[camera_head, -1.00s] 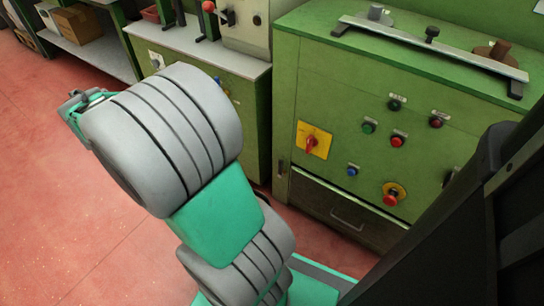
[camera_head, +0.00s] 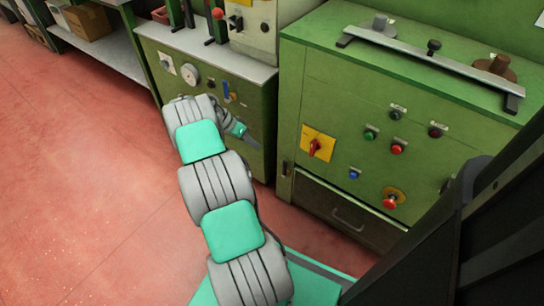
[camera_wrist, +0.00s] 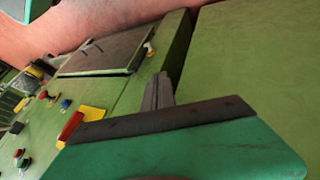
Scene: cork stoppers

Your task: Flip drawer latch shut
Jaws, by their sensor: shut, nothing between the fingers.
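The dark drawer (camera_head: 330,208) sits low in the green cabinet and looks closed, with a bar handle on its front. A small latch (camera_head: 287,168) is on the cabinet's left edge, beside the drawer's upper corner; its exact position is too small to tell. In the wrist view the drawer (camera_wrist: 100,55) lies ahead to the left, with a small pale latch-like part (camera_wrist: 150,48) at its near edge. My gripper (camera_head: 252,142) is shut and empty, left of the cabinet's left edge and apart from the latch. Its fingers (camera_wrist: 158,88) show in the wrist view, pointing toward that edge.
The cabinet front carries a yellow-backed red switch (camera_head: 317,145) and several buttons, including a red emergency stop (camera_head: 391,201). A lower green machine (camera_head: 205,70) with a gauge stands behind my gripper. Red floor (camera_head: 80,190) is clear at left.

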